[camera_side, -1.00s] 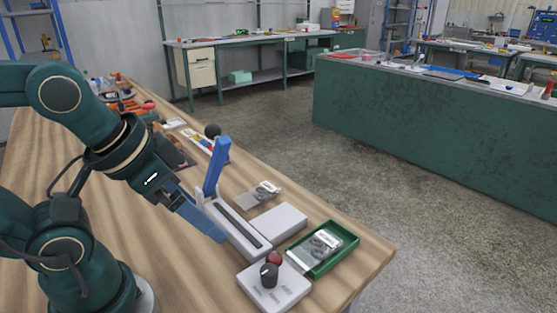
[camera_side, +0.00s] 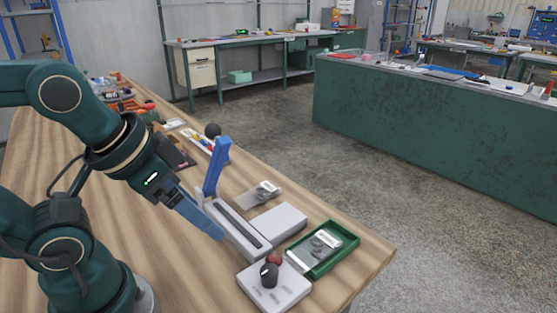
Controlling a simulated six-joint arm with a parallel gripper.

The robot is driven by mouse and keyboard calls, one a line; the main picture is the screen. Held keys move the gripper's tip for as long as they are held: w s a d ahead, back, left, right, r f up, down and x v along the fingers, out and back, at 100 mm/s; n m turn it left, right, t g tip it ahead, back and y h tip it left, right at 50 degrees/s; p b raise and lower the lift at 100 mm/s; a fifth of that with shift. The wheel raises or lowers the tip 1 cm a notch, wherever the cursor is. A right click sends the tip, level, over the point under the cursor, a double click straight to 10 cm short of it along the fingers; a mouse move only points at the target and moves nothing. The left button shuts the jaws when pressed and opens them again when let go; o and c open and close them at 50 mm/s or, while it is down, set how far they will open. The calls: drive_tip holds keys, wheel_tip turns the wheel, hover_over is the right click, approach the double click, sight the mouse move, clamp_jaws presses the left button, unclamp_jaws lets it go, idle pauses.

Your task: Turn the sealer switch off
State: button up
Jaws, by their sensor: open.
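The sealer (camera_side: 238,231) is a long pale bar with a dark strip, and its blue lever arm (camera_side: 215,167) stands raised at the far end. A pale switch box (camera_side: 281,292) with a black knob (camera_side: 269,275) and a red lamp or button (camera_side: 275,258) sits near the front edge of the table. Which way the knob points is too small to tell. My gripper (camera_side: 212,226) is open, with blue-grey fingers pointing down and right beside the sealer's left side. It is apart from the switch box, up and left of it. The fingers' far side is hidden.
A pale flat block (camera_side: 279,223) lies beside the sealer. A green tray (camera_side: 347,251) holds a clear bag of dark rings. Another small bag (camera_side: 262,192) lies behind. Bare wood (camera_side: 180,285) lies left of the switch box.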

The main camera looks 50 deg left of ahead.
drive_tip(key=shift+w+r, duration=0.1)
drive_tip(key=shift+r, duration=0.1)
drive_tip(key=shift+c, duration=0.4)
drive_tip(key=m+g, duration=0.4)
drive_tip(key=m, duration=0.1)
hover_over(269, 270)
drive_tip(key=a, duration=0.1)
drive_tip(key=f, duration=0.3)
drive_tip(key=shift+w+a+f, duration=0.15)
drive_tip(key=shift+a+f, duration=0.05)
drive_tip(key=shift+f, duration=0.2)
drive_tip(key=f, duration=0.1)
drive_tip(key=d+f+g, duration=0.1)
drive_tip(key=f, duration=0.1)
drive_tip(key=shift+d+m, duration=0.1)
drive_tip(key=shift+m, duration=0.3)
drive_tip(key=shift+f+g, duration=0.3)
drive_tip(key=shift+f, duration=2.45)
clamp_jaws()
